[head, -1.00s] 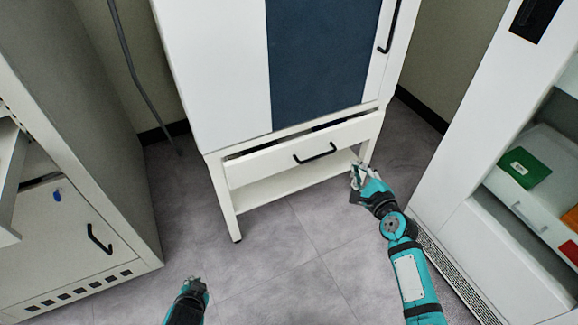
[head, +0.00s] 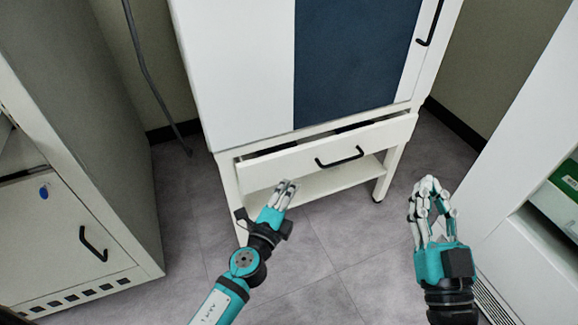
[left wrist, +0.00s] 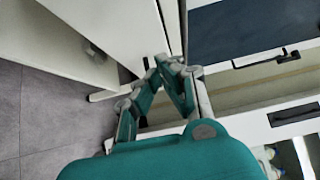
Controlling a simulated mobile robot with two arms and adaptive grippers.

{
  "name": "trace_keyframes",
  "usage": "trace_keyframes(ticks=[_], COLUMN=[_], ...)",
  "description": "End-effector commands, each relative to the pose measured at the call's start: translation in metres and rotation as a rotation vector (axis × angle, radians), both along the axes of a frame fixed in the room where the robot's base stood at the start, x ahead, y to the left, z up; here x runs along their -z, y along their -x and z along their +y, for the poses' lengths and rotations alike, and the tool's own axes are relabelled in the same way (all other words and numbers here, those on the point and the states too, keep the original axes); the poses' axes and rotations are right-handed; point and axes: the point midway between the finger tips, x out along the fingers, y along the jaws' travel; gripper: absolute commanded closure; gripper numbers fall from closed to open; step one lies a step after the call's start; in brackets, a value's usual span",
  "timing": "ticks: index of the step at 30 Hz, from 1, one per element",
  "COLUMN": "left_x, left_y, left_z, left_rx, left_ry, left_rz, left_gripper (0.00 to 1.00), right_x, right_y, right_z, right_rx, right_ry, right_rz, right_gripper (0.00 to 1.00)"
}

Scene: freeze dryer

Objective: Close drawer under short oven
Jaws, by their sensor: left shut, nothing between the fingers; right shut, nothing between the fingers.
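The short oven (head: 240,70) is a white cabinet with a dark blue door panel, standing on a white legged stand. Under it, the white drawer (head: 285,165) with a black bar handle (head: 340,158) stands partly open; a dark gap shows along its top edge. My left gripper (head: 287,186) is shut and empty, in front of the drawer's lower left part; I cannot tell whether it touches. Its fingers also show in the left wrist view (left wrist: 165,68). My right gripper (head: 430,186) is shut and empty, to the right of the stand and apart from the drawer.
A grey-white cabinet (head: 60,230) with a black handle stands at the left. A white unit (head: 510,150) with a green item (head: 565,180) inside stands at the right, close to my right gripper. Grey floor (head: 330,250) is clear in front. A cable hangs by the back wall.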

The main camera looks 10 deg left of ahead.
Motion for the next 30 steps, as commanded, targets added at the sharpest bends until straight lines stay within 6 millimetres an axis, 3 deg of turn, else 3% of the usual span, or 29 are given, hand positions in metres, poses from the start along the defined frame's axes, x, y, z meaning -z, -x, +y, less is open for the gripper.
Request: trace_keyframes(ticks=[5,9,15,26,30], left_x=[-0.001,0.000,0.001,0.001,0.002], left_y=[-0.039,-0.056,-0.069,-0.070,-0.083], left_z=[-0.006,0.007,0.016,0.018,0.027], left_rx=[0.000,-0.001,-0.001,-0.001,-0.001], left_ry=[0.000,-0.002,0.001,0.002,0.000], left_rz=[-0.001,0.000,0.001,0.001,0.000], left_gripper=[1.00,1.00,1.00,1.00,1.00], right_x=[0.009,0.013,0.013,0.013,0.006], right_y=[-0.003,-0.004,-0.004,-0.004,-0.002], right_z=[-0.001,-0.001,-0.001,-0.001,0.000], right_rx=[0.003,0.004,0.004,0.005,-0.001], right_ry=[0.014,0.019,0.017,0.016,0.004], right_rz=[0.056,0.077,0.072,0.070,0.024], right_gripper=[1.00,1.00,1.00,1.00,1.00])
